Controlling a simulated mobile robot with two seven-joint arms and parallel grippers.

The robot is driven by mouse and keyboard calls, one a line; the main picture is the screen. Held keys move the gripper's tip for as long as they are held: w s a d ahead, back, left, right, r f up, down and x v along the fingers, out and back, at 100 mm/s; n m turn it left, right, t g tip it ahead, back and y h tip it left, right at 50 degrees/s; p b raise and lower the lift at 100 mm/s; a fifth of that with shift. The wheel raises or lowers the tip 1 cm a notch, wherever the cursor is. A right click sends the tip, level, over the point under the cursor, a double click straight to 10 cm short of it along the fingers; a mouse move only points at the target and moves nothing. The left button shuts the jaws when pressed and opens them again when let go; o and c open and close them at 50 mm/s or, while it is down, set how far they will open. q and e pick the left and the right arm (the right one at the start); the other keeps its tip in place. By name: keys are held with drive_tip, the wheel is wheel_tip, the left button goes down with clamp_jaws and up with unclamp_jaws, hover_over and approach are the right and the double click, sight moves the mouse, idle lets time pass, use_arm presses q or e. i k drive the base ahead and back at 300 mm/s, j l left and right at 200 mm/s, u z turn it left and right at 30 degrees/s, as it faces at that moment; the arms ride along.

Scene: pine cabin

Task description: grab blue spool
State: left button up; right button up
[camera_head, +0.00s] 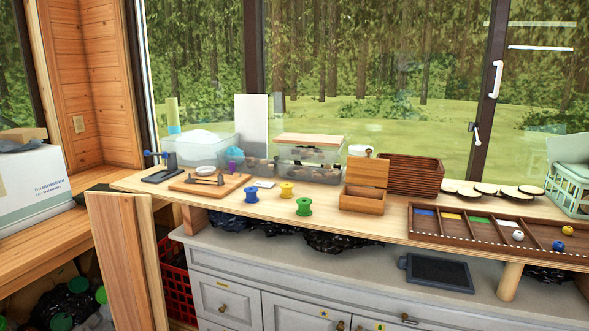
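The blue spool (251,195) stands upright on the wooden shelf top beneath the window, left of the middle of the view. A yellow spool (286,191) stands just to its right, and a green spool (304,207) stands further right and nearer the front edge. The blue spool is fully visible, with a small gap between it and the cutting board. Neither of my grippers shows in the head view.
Left of the spools lies a cutting board (232,186) with tools. A small open wooden box (361,203) stands to the right, then a divided tray (470,237) with coloured sections. Clear bins (309,155) stand behind. A wooden panel (117,250) rises at front left.

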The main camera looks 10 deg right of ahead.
sight(252, 197)
drive_tip(key=i+l, duration=0.15)
drive_tip(key=i, duration=0.35)
drive_tip(key=i+l, duration=0.1)
drive_tip(key=i, duration=0.4)
drive_tip(key=i+l, duration=0.15)
drive_tip(key=i, duration=0.35)
drive_tip(key=z, duration=0.05)
